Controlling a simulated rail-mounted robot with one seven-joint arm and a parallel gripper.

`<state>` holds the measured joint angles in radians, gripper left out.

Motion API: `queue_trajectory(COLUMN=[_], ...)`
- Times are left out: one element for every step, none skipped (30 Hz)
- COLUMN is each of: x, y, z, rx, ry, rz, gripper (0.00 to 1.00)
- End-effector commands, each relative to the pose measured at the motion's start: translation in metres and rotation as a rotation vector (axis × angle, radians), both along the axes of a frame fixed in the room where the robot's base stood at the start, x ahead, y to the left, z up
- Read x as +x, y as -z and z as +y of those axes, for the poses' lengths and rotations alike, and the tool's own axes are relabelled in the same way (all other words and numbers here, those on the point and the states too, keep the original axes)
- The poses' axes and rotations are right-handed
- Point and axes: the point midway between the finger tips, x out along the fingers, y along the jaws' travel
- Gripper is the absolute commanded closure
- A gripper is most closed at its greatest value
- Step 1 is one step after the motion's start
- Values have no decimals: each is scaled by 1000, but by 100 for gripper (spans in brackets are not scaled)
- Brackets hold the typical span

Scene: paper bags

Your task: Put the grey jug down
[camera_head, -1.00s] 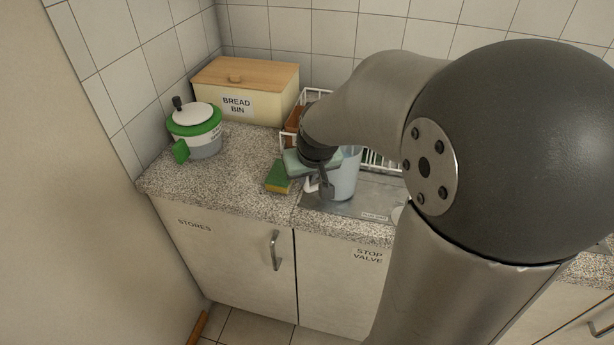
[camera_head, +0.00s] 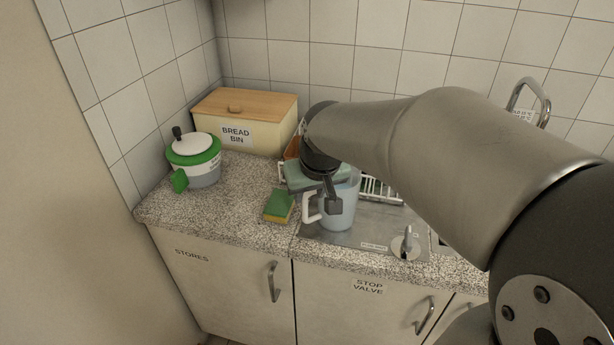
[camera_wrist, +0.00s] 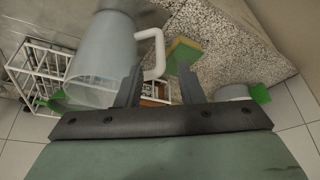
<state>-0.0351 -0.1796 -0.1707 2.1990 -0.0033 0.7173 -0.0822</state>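The grey jug (camera_head: 341,207) stands upright on the metal drainer (camera_head: 370,232), its white handle (camera_head: 309,208) facing left. In the wrist view the jug (camera_wrist: 103,55) is at upper left, and its handle (camera_wrist: 152,50) reaches toward the space between my fingers. My gripper (camera_wrist: 160,82) is open, with a clear gap between the fingers and neither seen clamped on the handle. In the head view my gripper (camera_head: 333,200) is at the jug's near side, one finger in front of its wall. The other finger is hidden there.
A green and yellow sponge (camera_head: 279,206) lies left of the jug. A white wire rack (camera_head: 380,190) stands behind it. A green-lidded pot (camera_head: 194,160) and the bread bin (camera_head: 246,122) are farther left. Worktop left of the sponge is clear.

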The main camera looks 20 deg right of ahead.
Motion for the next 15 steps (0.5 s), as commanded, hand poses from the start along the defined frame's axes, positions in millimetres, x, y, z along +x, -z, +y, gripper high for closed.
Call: queue_trajectory(x=[-4,-6,-9,-11,-12,-14,-15,-16,-19,-22,-27,-37,-47,-60,-78], y=[-10,-15,-22,-26,-30,-34,-37,-39,-41,-39,-35,-25,-15,-3,14], z=[0,0,1,1,1,1,1,1,2,4,7,13,19,26,35], rx=[0,0,0,0,0,0,0,0,1,2,5,10,13,17,20], ry=[0,0,0,0,0,0,0,0,0,-3,-7,-15,-23,-31,-43], rz=[-5,-5,-5,-4,-4,-2,-1,-1,1,9,23,51,79,110,158], gripper=[66,66,66,66,66,66,66,66,66,66,66,66,66,66,66])
